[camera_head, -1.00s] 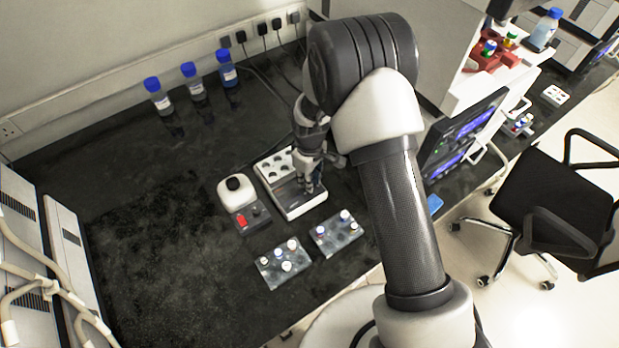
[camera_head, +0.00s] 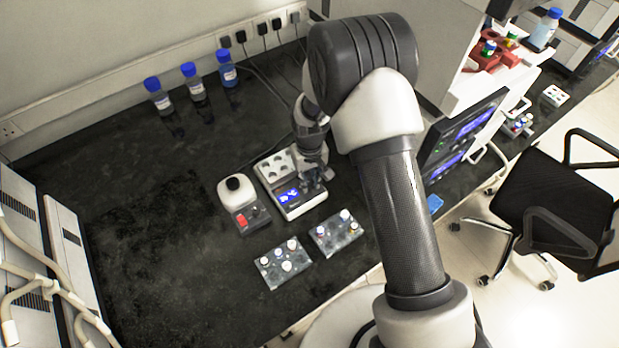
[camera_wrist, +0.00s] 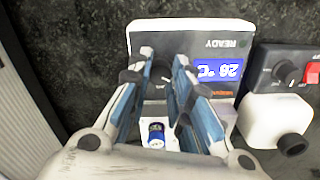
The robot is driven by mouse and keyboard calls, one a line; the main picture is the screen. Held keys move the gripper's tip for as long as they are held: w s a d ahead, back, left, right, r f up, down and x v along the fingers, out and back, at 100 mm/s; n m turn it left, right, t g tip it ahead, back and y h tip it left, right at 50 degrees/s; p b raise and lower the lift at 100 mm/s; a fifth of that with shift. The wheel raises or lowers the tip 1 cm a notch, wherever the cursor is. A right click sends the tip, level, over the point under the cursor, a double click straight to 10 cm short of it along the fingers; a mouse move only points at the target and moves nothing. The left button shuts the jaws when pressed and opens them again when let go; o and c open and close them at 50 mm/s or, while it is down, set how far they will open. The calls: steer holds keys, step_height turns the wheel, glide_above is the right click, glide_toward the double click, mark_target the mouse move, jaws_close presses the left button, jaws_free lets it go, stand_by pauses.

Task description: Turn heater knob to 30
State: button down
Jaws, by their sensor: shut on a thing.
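The heater is a white block with wells (camera_head: 276,164) and a lit blue display (camera_head: 287,195). In the wrist view its front panel (camera_wrist: 190,30) appears upside down, marked READY. The display (camera_wrist: 219,71) there shows a temperature in °C, seemingly 20, though the digits are small. The dark heater knob (camera_wrist: 164,76) lies between the fingers of my gripper (camera_wrist: 164,57), which is shut on it and partly hides it. In the head view my gripper (camera_head: 319,177) is at the heater's right side, and the knob is hidden.
A white device with a black top (camera_head: 235,187) and red switch stands left of the heater. Two vial racks (camera_head: 284,264) (camera_head: 337,232) are in front. Blue-capped bottles (camera_head: 193,83) stand near the wall. A monitor (camera_head: 462,135) is to the right. The left bench is clear.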

mark_target(310, 182)
stand_by(0.3)
steer(key=c, duration=1.4)
jaws_free()
steer(key=shift+c, duration=0.2)
step_height(310, 182, up, 12)
steer(key=shift+r, duration=0.1)
